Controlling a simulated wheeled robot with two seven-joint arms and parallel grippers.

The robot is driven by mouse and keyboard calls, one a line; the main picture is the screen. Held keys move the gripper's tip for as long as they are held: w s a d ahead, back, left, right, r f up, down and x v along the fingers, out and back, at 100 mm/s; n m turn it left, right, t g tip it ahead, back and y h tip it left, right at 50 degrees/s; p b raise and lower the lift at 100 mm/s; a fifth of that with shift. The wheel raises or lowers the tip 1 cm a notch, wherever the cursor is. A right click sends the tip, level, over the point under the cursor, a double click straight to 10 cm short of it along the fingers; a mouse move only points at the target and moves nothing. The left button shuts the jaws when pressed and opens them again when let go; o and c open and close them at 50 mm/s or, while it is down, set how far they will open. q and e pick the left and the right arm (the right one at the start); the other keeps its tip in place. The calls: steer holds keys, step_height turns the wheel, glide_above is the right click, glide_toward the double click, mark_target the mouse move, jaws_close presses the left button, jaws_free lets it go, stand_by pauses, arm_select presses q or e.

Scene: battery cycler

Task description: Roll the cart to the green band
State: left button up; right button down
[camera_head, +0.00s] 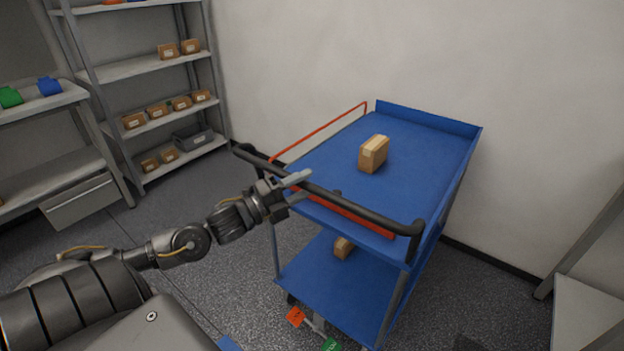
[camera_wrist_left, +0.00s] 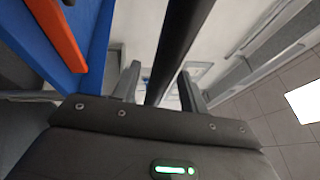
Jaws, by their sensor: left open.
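The blue cart (camera_head: 420,140) stands close to the wall, with two shelves and a dark push handle (camera_head: 375,217) at its near side. My left gripper (camera_head: 294,187) is at the left part of this handle. In the left wrist view the dark handle bar (camera_wrist_left: 178,45) runs between the two open fingers (camera_wrist_left: 160,85); I cannot tell whether they touch it. An orange tab (camera_head: 296,316) and a green tab (camera_head: 331,345) show low at the cart's near end. I see no green floor band. My right gripper is out of view.
A cardboard box (camera_head: 373,154) stands on the cart's top shelf and another (camera_head: 343,247) on the lower one. Shelving (camera_head: 150,65) with boxes stands at the back left, a bench (camera_head: 65,100) at the left. Grey floor (camera_head: 190,190) is clear between shelving and cart.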

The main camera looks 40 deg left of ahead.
arm_select(q)
steer(key=shift+x, duration=1.35)
steer(key=shift+c, duration=0.2)
jaws_close()
